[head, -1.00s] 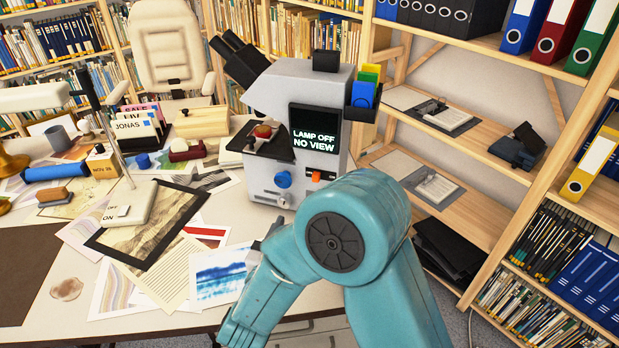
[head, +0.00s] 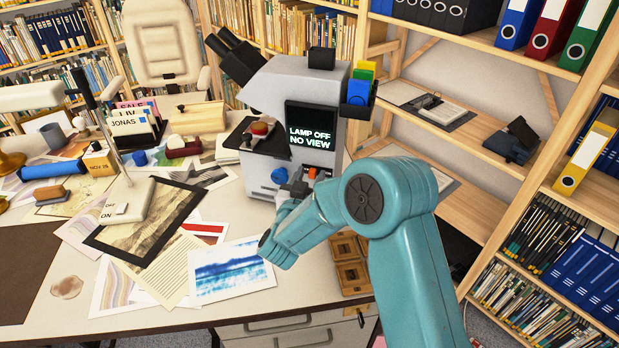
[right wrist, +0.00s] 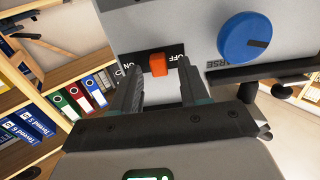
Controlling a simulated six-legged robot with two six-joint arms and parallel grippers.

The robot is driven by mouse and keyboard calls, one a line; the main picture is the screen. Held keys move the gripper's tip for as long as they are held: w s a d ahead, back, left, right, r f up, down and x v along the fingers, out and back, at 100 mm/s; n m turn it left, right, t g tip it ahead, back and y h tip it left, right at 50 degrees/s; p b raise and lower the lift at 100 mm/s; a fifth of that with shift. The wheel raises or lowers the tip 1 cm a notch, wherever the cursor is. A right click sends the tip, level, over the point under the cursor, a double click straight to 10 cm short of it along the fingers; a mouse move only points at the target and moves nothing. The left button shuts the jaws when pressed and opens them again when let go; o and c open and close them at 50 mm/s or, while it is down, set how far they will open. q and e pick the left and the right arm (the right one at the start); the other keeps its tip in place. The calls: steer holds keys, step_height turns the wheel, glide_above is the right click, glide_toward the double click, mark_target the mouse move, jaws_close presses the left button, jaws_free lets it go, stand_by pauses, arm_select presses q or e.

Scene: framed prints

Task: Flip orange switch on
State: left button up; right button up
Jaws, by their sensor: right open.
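The orange switch (head: 312,172) sits on a black plate on the front of the grey microscope (head: 268,100). In the right wrist view the orange switch (right wrist: 158,64) lies between ON and OFF labels. The microscope's screen (head: 311,138) reads "LAMP OFF NO VIEW". My right gripper (head: 294,189) is close in front of the microscope, just below and left of the switch in the head view. In the right wrist view my right gripper (right wrist: 160,82) is open, with the switch ahead between its fingertips; contact cannot be told. My left gripper is out of view.
A blue knob (head: 280,176) is beside the switch, near the gripper; it shows large in the right wrist view (right wrist: 246,37). Prints and a dark frame (head: 118,248) lie on the desk to the left. Wooden shelves (head: 470,140) stand at the right.

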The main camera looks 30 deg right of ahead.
jaws_close()
steer(key=shift+s+d+b, duration=0.45)
steer(key=shift+s+d, duration=0.15)
steer(key=shift+s, duration=0.15)
jaws_free()
steer(key=shift+s, duration=0.1)
steer(key=shift+d, duration=0.1)
